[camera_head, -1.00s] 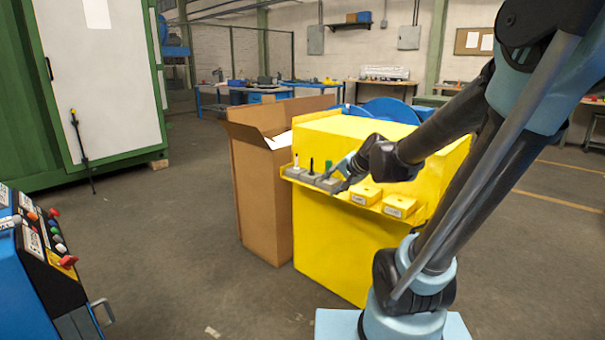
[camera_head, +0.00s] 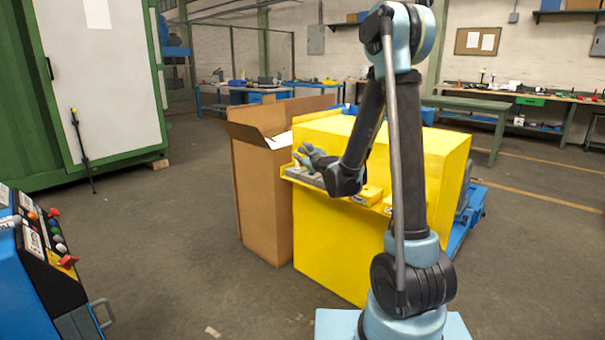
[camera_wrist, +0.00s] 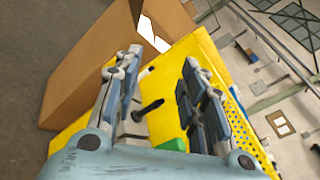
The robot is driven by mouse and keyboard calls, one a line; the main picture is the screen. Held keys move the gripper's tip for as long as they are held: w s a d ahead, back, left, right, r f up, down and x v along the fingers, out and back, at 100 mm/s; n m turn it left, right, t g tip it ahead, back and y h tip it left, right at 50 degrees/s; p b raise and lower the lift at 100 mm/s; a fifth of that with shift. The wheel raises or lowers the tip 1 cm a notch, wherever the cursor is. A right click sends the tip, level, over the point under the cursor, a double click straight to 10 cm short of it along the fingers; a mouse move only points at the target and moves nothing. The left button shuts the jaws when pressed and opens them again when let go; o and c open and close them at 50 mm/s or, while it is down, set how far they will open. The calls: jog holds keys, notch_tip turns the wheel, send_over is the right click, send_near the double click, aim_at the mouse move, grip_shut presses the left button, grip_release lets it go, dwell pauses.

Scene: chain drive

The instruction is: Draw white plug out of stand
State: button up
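My gripper (camera_head: 303,152) is over the left end of the ledge on the yellow machine. In the wrist view my gripper (camera_wrist: 160,64) is open, its two fingers apart. A small whitish piece, probably the white plug (camera_wrist: 144,73), shows between the fingers, close to the left one. The black plug (camera_wrist: 149,108) and the green plug (camera_wrist: 172,144) are nearer the palm. The grey stand (camera_head: 299,174) sits on the ledge, partly covered by my gripper. The white plug is hidden in the head view. I cannot tell if a finger touches it.
A tall open cardboard box (camera_head: 262,190) stands against the left side of the yellow machine (camera_head: 345,240). Small yellow blocks (camera_head: 371,193) lie on the ledge to the right. A blue control console (camera_head: 40,270) is at the lower left. The floor between is clear.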

aim_at(297, 166)
jog(key=w+f+m+t+h, duration=0.2)
jog(key=w+f+m+h, duration=0.25)
jog(key=f+m, duration=0.55)
jog(key=shift+y, duration=0.45)
jog(key=x, duration=1.8)
jog(key=shift+a+r, duration=0.15)
jog(key=shift+a, duration=0.1)
jog(key=shift+c, duration=0.6)
grip_shut()
